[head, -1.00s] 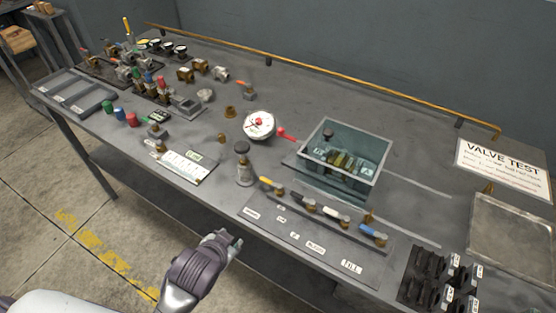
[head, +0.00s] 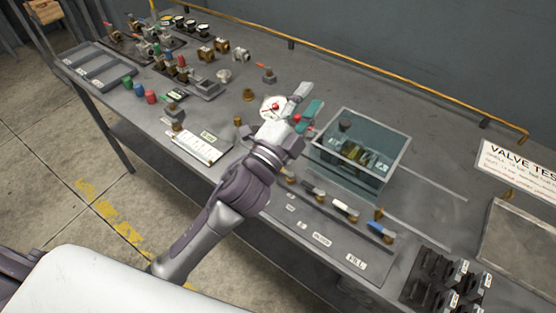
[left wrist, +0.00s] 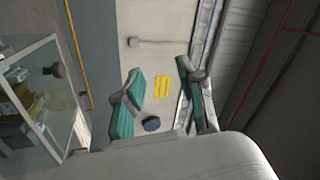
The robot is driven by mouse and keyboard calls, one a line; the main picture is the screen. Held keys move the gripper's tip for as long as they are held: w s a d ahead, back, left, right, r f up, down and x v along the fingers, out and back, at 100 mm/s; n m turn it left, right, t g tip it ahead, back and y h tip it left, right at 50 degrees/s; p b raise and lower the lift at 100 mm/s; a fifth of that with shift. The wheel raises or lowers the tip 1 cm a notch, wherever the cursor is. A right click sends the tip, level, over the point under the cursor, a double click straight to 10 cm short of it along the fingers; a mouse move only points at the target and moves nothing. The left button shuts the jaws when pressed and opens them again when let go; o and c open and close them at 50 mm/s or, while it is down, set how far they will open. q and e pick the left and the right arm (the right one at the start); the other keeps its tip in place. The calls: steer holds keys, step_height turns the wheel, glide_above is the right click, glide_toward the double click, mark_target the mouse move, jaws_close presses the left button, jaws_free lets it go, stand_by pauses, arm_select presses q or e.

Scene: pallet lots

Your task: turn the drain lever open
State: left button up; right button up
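A red lever end (head: 297,118) shows at the left side of the clear water tank (head: 390,172), beside the round white gauge (head: 268,106). My left gripper (head: 306,103) is over this spot with its fingers apart; from this view I cannot tell whether it touches the lever. In the left wrist view its two teal-padded fingers (left wrist: 161,95) are spread, with nothing held between them. In front of the tank is a row of coloured levers, with a white one (head: 345,208) and a blue one (head: 381,230). Their labels are mostly too small to read. My right gripper is not in view.
A brass rail (head: 350,65) runs along the table's back edge. A white sign (head: 515,163) and a shallow tray (head: 520,240) are at the right, black clamps (head: 440,277) at the front right. Valves and fittings crowd the left. Bare tabletop lies behind the tank.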

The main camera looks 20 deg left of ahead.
arm_select(q)
steer(key=s+d+r+m+g+h, duration=0.35)
steer(key=d+m+g+h, duration=0.4)
steer(key=m, duration=0.55)
steer(key=s+d+r+m+g+h, duration=0.35)
steer(key=d+m+g+h, duration=0.4)
steer(key=m, duration=0.55)
steer(key=m+g+y, duration=0.5)
steer(key=m+y, duration=1)
steer(key=y, duration=0.7)
glide_above(283, 171)
steer(key=a, duration=0.2)
step_height(283, 171, down, 13)
steer(key=f+p, duration=0.1)
steer(key=f, duration=0.3)
steer(key=f+p, duration=0.1)
steer(key=f, duration=0.4)
steer(key=f+p, duration=0.1)
steer(key=f, duration=0.3)
steer(key=shift+w+d+f, duration=0.2)
steer(key=shift+w+f, duration=0.05)
steer(key=shift+w, duration=0.15)
